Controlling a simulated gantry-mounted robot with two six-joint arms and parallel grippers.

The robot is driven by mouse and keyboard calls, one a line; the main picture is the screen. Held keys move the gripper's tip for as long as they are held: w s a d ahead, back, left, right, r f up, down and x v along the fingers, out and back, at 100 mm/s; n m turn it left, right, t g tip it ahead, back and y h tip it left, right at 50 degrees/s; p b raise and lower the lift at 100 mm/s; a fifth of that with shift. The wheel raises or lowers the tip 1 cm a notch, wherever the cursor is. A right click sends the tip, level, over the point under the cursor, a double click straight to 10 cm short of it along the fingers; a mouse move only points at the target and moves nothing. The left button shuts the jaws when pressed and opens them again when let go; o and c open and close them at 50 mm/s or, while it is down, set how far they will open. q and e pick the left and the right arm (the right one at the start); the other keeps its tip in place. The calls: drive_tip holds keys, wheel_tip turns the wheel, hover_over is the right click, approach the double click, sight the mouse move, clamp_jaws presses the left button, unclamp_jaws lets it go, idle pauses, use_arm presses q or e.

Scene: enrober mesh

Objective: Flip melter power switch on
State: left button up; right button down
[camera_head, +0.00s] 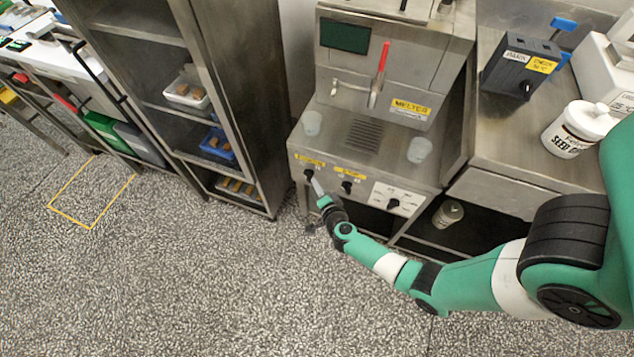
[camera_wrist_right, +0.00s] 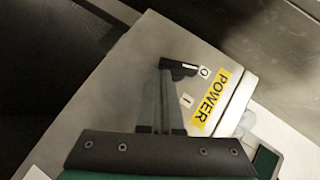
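The melter (camera_head: 390,65) is a grey steel machine with a yellow MELTER label. Its front panel has a black power switch (camera_head: 309,173) at the left under a yellow label. In the right wrist view the black switch lever (camera_wrist_right: 181,68) points toward the O mark, with the I mark (camera_wrist_right: 187,100) and yellow POWER label (camera_wrist_right: 212,101) beside it. My right gripper (camera_head: 315,182) is at this switch. Its fingers (camera_wrist_right: 165,75) look shut, tips at the lever's inner end; whether they touch is unclear. My left gripper is not in view.
A second black knob (camera_head: 347,187) and a white dial plate (camera_head: 398,198) sit right of the switch. Clear cups (camera_head: 311,123) stand on the melter ledge. A steel rack (camera_head: 245,90) stands left. A seed tub (camera_head: 577,128) is on the right counter. The floor in front is clear.

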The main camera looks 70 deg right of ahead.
drive_tip(key=shift+f, duration=0.2)
drive_tip(key=shift+w+f+p, duration=0.5)
drive_tip(key=shift+w+f, duration=0.1)
drive_tip(key=shift+f, duration=0.35)
drive_tip(key=shift+r, duration=0.15)
idle(1.0)
